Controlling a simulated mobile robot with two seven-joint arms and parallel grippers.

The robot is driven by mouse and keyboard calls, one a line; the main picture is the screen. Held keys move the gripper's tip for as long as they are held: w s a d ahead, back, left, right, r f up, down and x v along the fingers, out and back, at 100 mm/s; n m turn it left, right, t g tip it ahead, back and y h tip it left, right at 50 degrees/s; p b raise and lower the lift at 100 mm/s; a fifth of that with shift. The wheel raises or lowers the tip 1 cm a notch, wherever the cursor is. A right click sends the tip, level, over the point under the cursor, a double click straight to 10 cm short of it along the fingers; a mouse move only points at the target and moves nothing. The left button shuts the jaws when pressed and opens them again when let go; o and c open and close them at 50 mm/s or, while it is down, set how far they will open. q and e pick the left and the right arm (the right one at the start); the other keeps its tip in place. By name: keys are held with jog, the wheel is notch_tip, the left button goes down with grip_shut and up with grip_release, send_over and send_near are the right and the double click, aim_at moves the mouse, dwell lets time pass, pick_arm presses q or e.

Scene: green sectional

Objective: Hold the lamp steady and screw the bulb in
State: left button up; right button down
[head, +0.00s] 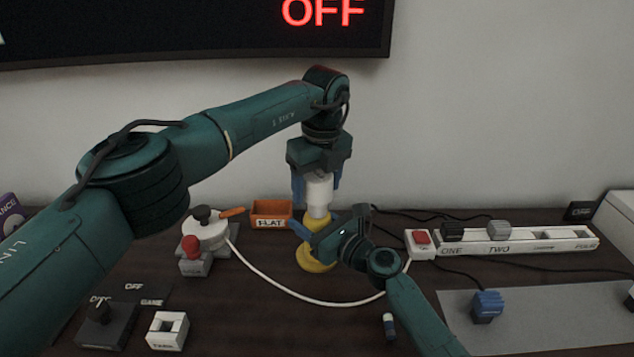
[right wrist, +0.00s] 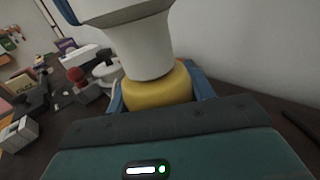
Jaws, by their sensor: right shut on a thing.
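The lamp stands on the dark table with a yellow base (head: 318,262) and a yellow neck that shows in the right wrist view (right wrist: 157,88). The white bulb (head: 319,190) is upright right above the neck; its lower end meets the yellow part in the right wrist view (right wrist: 150,52). How deep it sits is hidden. My left gripper (head: 318,188) points down from above, its blue fingers on either side of the bulb; whether they press on it is unclear. My right gripper (head: 308,232) reaches in low from the right and is shut on the yellow neck.
An orange tray (head: 271,213) and a white pot-like thing (head: 205,235) stand left of the lamp. A screen (head: 200,25) above reads OFF. A grey mat (head: 550,315) lies front right.

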pick_arm(q)
jog(key=c, duration=0.9)
jog(key=m, duration=0.5)
jog(key=shift+h, duration=0.3)
jog(key=m, duration=0.6)
jog(key=shift+d+m+h, duration=0.1)
jog(key=shift+m+h, duration=0.2)
jog(key=shift+h, duration=0.1)
jog(key=m, duration=0.5)
jog(key=shift+m+h, duration=0.3)
jog(key=shift+m, duration=0.1)
jog(key=m+g, duration=0.1)
jog(key=m, duration=0.6)
jog(key=shift+s, duration=0.1)
jog(key=o, duration=1.2)
